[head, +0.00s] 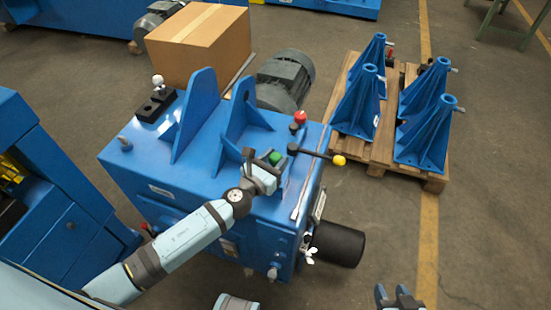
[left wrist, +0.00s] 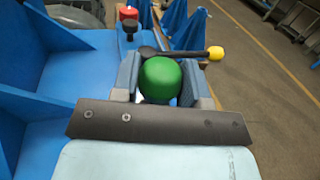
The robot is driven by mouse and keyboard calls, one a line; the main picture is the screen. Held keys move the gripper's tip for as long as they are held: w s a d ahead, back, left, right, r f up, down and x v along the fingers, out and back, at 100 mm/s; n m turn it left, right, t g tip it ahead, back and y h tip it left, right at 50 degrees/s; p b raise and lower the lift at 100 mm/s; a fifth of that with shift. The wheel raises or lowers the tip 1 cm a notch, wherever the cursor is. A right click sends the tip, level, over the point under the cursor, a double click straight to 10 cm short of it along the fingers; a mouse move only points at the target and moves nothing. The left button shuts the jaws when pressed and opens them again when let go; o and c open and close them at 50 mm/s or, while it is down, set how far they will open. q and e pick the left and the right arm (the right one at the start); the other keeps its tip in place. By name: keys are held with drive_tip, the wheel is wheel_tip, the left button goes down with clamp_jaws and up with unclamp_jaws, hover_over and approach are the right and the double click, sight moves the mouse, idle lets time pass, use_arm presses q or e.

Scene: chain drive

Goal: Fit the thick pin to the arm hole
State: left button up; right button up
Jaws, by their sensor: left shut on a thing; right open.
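My left gripper (head: 272,168) is over the near right part of the blue machine's top and is shut on a green-headed pin (head: 275,158). In the left wrist view the round green head (left wrist: 160,78) sits between the two fingers; its shaft is hidden. A dark arm (head: 313,153) with a yellow knob (head: 339,160) lies just beyond the green head; its hole cannot be made out. A red-headed pin (head: 299,118) stands farther back on the machine. Which pin is the thick one cannot be told. My right gripper (head: 394,293) is open and empty at the bottom right, over the floor.
The blue machine (head: 160,178) carries two upright blue plates (head: 198,115) left of my gripper and a black block with a white ball (head: 157,103). A pallet (head: 380,150) with several blue stands is at the right. A cardboard box (head: 200,45) stands behind.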

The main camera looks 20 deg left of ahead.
use_arm(q)
drive_tip(key=shift+f+b, duration=0.4)
drive_tip(key=shift+f, duration=0.05)
use_arm(e)
drive_tip(key=shift+w, duration=0.1)
use_arm(q)
drive_tip(key=shift+f+b, duration=0.5)
use_arm(e)
drive_tip(key=shift+f, duration=0.4)
use_arm(q)
drive_tip(key=shift+f+b, duration=0.3)
drive_tip(key=shift+f, duration=0.05)
use_arm(e)
drive_tip(key=shift+a, duration=0.1)
use_arm(q)
drive_tip(key=shift+f+b, duration=0.3)
use_arm(e)
drive_tip(key=shift+r+t, duration=0.1)
drive_tip(key=shift+t, duration=0.2)
use_arm(q)
drive_tip(key=shift+f+b, duration=0.4)
use_arm(e)
drive_tip(key=shift+a+f, duration=0.1)
drive_tip(key=shift+f, duration=0.15)
use_arm(q)
drive_tip(key=o, duration=1.2)
drive_tip(key=shift+r, duration=0.1)
use_arm(e)
drive_tip(key=shift+r, duration=0.15)
